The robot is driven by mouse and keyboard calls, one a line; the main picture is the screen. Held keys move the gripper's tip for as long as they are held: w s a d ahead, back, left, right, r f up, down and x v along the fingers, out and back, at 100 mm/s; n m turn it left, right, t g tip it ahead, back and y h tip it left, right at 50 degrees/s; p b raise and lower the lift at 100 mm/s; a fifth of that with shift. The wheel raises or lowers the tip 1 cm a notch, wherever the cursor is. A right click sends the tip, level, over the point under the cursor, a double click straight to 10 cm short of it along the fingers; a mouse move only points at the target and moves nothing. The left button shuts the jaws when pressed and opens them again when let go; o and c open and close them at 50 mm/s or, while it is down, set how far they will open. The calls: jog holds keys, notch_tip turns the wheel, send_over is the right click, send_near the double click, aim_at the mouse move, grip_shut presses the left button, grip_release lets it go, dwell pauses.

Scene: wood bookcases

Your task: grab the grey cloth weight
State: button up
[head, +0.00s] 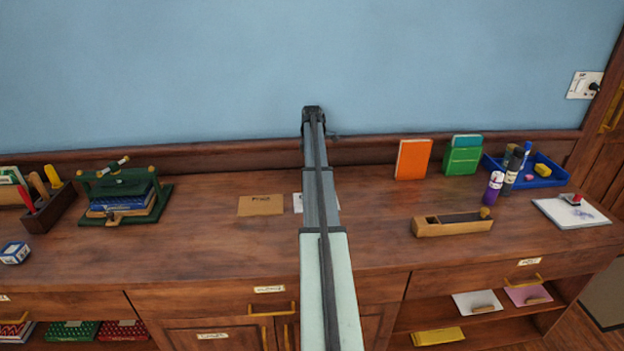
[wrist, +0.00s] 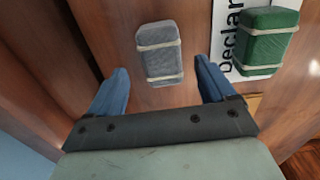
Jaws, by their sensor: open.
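The grey cloth weight (wrist: 160,54) is a rounded grey block with two pale bands across it. In the wrist view it lies on the brown wood, ahead of and between the two blue fingers of my gripper (wrist: 163,72). The fingers are apart and nothing is held; I cannot tell how high they are above the weight. In the head view my arm covers the place, and the weight does not show.
A similar green banded block (wrist: 268,42) lies to the right, on a white printed sheet (wrist: 232,30). On the cabinet top are a tan card (head: 261,205), a green press (head: 122,200), a wooden plane (head: 440,227) and a blue tray (head: 545,180). The wall rises close behind.

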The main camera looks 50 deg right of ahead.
jog(key=shift+s+a+f, duration=0.1)
jog(key=shift+f, duration=2.45)
jog(key=shift+c, duration=0.5)
jog(key=c, duration=1.4)
jog(key=shift+r, duration=0.1)
